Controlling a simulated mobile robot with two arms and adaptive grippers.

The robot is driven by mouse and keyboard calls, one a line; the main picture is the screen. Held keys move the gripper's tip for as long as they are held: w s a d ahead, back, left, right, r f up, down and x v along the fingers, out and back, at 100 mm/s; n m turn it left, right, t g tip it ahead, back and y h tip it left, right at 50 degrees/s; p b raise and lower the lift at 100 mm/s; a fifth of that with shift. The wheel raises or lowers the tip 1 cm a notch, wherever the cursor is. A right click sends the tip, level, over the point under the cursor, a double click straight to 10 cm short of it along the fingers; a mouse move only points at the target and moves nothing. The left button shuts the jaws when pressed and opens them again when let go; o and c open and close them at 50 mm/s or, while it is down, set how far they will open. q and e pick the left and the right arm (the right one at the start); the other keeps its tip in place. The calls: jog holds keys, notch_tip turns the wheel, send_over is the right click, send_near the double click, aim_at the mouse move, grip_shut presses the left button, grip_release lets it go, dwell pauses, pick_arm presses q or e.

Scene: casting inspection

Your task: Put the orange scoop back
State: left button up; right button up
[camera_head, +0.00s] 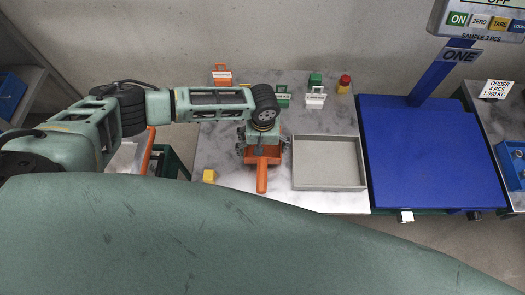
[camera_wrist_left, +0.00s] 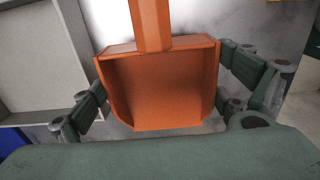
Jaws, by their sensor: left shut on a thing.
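The orange scoop (camera_head: 262,176) is at the middle of the marble-topped table, its handle pointing towards me. In the left wrist view the scoop (camera_wrist_left: 163,90) shows its open, empty pan, with the handle running up out of the picture. My left gripper (camera_head: 262,150) comes down over the pan from above. Its fingers (camera_wrist_left: 160,103) press on both sides of the pan, so it is shut on the scoop. I cannot tell whether the scoop touches the table. My right gripper is in neither view.
An empty grey tray (camera_head: 329,186) stands just right of the scoop. A yellow block (camera_head: 209,176) lies to the left. Orange (camera_head: 222,75), green (camera_head: 283,97) and white (camera_head: 316,97) labelled items and a red-topped button (camera_head: 344,84) stand behind. A blue scale platform (camera_head: 430,160) is at the right.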

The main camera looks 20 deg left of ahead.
pick_arm(q)
jog(key=shift+w+a+f, duration=0.1)
jog(key=shift+f, duration=0.2)
notch_tip(320, 180, down, 2)
jog(key=shift+p, duration=0.35)
jog(key=shift+f, duration=0.5)
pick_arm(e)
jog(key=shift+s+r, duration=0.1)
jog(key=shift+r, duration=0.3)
pick_arm(q)
jog(key=o, duration=1)
jog(key=shift+f, duration=0.15)
jog(key=shift+o, duration=0.2)
